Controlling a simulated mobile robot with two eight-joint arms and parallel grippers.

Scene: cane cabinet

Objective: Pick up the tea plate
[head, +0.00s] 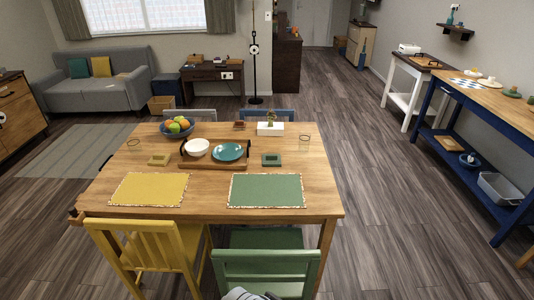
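A round teal plate (228,152), the only clear plate on the dining table, lies flat on the right side of a dark wooden tray (215,164). A white bowl (197,147) stands beside it on the same tray, to its left. The tray is on the wooden dining table (215,201), behind the two placemats. Neither of my grippers can be made out. A small grey and black piece at the bottom edge, in front of the green chair, is too cut off to identify.
A yellow placemat (150,189) and a green placemat (266,190) lie at the table's near side. Yellow (150,249) and green (265,264) chairs block that side. A fruit bowl (177,129) stands behind the tray. Floor (380,215) is clear right of the table.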

